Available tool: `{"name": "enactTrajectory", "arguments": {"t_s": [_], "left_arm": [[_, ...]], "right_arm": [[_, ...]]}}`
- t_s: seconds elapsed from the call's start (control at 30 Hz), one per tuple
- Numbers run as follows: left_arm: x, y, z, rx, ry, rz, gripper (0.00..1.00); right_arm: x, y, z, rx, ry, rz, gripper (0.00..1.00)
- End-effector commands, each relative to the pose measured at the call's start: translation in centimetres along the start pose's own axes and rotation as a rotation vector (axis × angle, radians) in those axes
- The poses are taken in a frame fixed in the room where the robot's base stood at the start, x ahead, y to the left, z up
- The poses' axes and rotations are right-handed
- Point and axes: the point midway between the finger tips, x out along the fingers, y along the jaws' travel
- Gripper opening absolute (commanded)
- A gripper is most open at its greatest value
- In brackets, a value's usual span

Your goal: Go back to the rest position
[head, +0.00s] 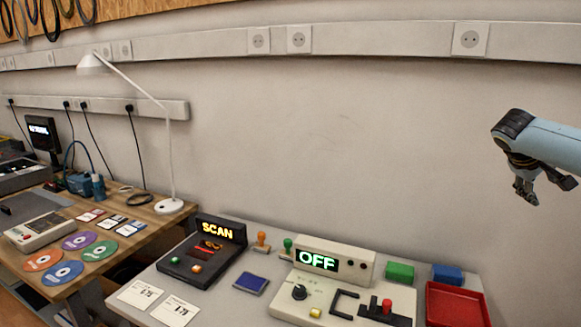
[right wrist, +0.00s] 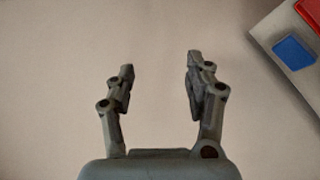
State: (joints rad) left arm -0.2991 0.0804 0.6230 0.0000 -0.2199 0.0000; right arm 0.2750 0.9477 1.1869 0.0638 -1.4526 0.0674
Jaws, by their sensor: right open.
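My right gripper (head: 541,191) is raised at the right of the head view, in front of the bare wall and above the right end of the grey table (head: 222,289). In the right wrist view its two fingers (right wrist: 158,80) stand apart with nothing between them. It is open, empty and touches nothing. My left gripper shows in neither view.
On the grey table are a black device reading SCAN (head: 205,247), a white device reading OFF (head: 318,262), a green block (head: 400,272), a blue block (head: 447,274) and a red tray (head: 455,305). A wooden bench (head: 150,213) with a white lamp (head: 171,150) stands left.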

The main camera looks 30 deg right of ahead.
Motion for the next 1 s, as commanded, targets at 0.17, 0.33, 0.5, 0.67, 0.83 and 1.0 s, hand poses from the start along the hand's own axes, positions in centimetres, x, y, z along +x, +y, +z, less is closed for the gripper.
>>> {"name": "enactTrajectory", "arguments": {"t_s": [0.17,0.33,0.5,0.67,0.83,1.0], "left_arm": [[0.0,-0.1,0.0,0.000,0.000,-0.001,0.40],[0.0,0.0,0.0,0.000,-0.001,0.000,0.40],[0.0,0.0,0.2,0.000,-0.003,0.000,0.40],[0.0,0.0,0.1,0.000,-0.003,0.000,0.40],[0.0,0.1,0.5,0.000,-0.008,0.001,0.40],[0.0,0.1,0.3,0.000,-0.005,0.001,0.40]], "right_arm": [[10.3,-1.6,5.8,-0.170,0.086,0.050,0.53],[18.3,-2.0,13.8,-0.354,0.186,0.060,0.53],[22.8,-1.1,22.2,-0.518,0.269,0.036,0.53],[23.8,-6.9,27.1,-0.533,0.285,-0.059,0.53],[23.3,-16.3,32.5,-0.497,0.248,-0.184,0.53],[20.6,-28.0,39.0,-0.450,0.204,-0.341,0.53]]}}
